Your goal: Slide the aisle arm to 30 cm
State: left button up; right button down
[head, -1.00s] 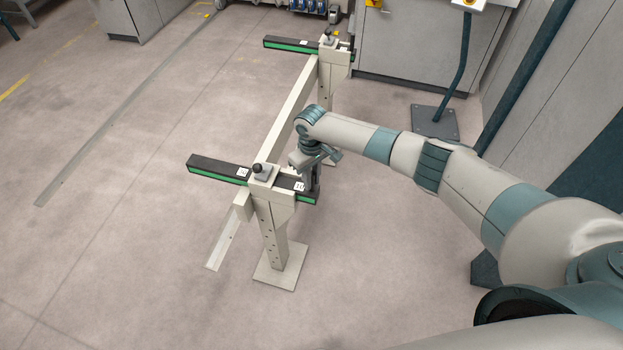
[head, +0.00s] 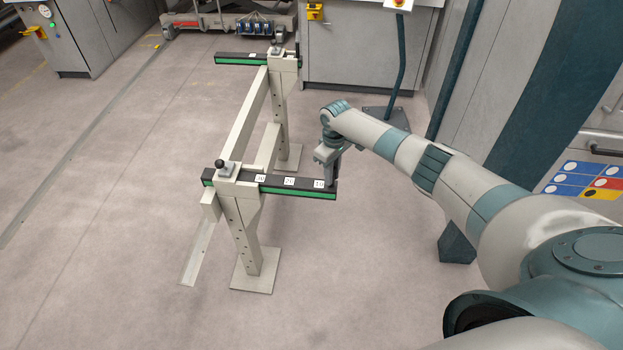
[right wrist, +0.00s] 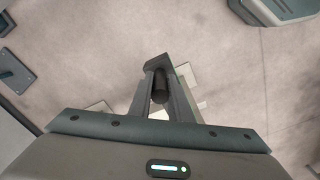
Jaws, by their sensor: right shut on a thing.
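The near arm of the stand is a black bar with a green side strip (head: 305,193). It sits crosswise in a cream post head (head: 238,185). Most of it sticks out to the right, with a short end on the left. White number labels lie along its top, one close to the post head; the figures are too small to read surely. My right gripper (head: 331,182) is at the bar's right end. In the right wrist view its fingers (right wrist: 160,88) are shut around a dark round peg (right wrist: 161,86). My left gripper is not in view.
A clamp knob (head: 227,168) tops the near post. A second black-green arm (head: 240,60) sits on the far post, joined by a cream rail (head: 246,120). A pedestal (head: 402,65) and grey cabinets stand behind. The floor left of the stand is clear.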

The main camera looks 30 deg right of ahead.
jog(key=shift+s+d+r, duration=0.15)
jog(key=shift+s+d, duration=0.45)
jog(key=shift+d, duration=0.4)
jog(key=c, duration=1.6)
grip_release()
jog(key=shift+s+d, duration=0.1)
jog(key=shift+c, duration=0.2)
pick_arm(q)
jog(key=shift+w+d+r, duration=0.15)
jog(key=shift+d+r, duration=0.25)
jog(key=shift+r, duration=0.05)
